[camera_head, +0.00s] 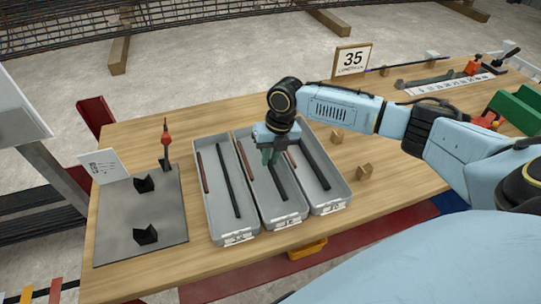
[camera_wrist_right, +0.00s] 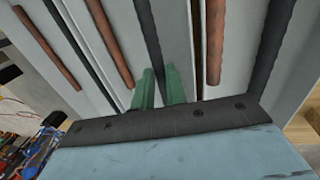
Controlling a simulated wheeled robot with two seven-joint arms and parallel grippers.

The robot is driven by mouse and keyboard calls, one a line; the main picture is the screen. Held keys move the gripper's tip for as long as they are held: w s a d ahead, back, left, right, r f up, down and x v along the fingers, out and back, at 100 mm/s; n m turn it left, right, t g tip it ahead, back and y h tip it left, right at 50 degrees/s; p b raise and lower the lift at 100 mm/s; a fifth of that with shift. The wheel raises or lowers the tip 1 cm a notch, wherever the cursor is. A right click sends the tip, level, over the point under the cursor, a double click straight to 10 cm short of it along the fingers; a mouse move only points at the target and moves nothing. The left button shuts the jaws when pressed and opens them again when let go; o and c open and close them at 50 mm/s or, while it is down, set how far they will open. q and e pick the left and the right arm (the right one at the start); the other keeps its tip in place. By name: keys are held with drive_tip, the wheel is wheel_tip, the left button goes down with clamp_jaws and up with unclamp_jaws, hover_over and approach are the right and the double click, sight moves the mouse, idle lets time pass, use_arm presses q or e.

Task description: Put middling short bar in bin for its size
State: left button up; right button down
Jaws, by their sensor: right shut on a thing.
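Three grey bins stand side by side on the table: the left bin (camera_head: 222,222), the middle bin (camera_head: 283,213) and the right bin (camera_head: 329,201). Each holds a brown bar and a dark bar. My right gripper (camera_head: 270,158) reaches down into the middle bin. Its green fingers, also in the right wrist view (camera_wrist_right: 160,88), are shut on a dark bar (camera_head: 279,184) that runs lengthwise in that bin (camera_wrist_right: 149,38). A brown bar (camera_head: 245,160) lies to its left. Whether the held bar touches the bin floor cannot be told. My left gripper is not in view.
A grey plate (camera_head: 120,222) with two black blocks lies left of the bins. Small wooden blocks (camera_head: 364,172) lie to their right.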

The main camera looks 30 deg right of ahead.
drive_tip(key=shift+f, duration=0.55)
drive_tip(key=c, duration=1.4)
unclamp_jaws()
wheel_tip(320, 180, up, 13)
drive_tip(key=d+p, duration=0.1)
drive_tip(key=d, duration=0.1)
drive_tip(key=shift+s+d, duration=0.15)
drive_tip(key=shift+s, duration=0.1)
drive_tip(key=shift+s+f, duration=0.1)
